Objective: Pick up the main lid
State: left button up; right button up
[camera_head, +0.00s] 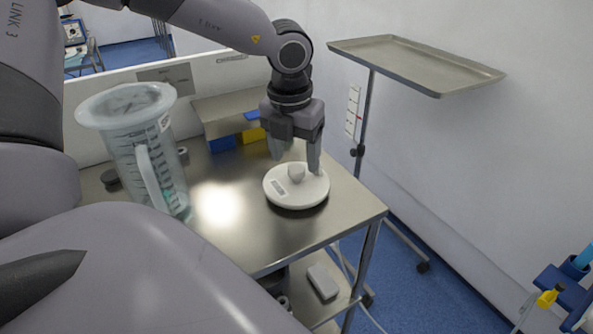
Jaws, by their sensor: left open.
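The main lid (282,199) is a round white disc with a raised knob (297,171) in its middle and a small grey label. It lies flat on the metal table near the right edge. My left gripper (295,163) points down over the lid, its two fingers apart on either side of the knob. The fingertips are close to the knob and the lid's top; I cannot tell whether they touch. My right gripper is not in view.
A tall clear measuring jug (130,140) with a handle stands on the metal table (245,245), left of the lid. Blue and yellow boxes (222,143) sit behind, under a shelf. A tray stand (415,62) is at the right. My own arm covers the lower left.

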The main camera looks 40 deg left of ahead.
aim_at(296, 168)
pick_arm(q)
jog(key=shift+w+f, duration=0.15)
jog(key=shift+f, duration=1.35)
jog(key=c, duration=1.2)
jog(key=shift+r, duration=0.1)
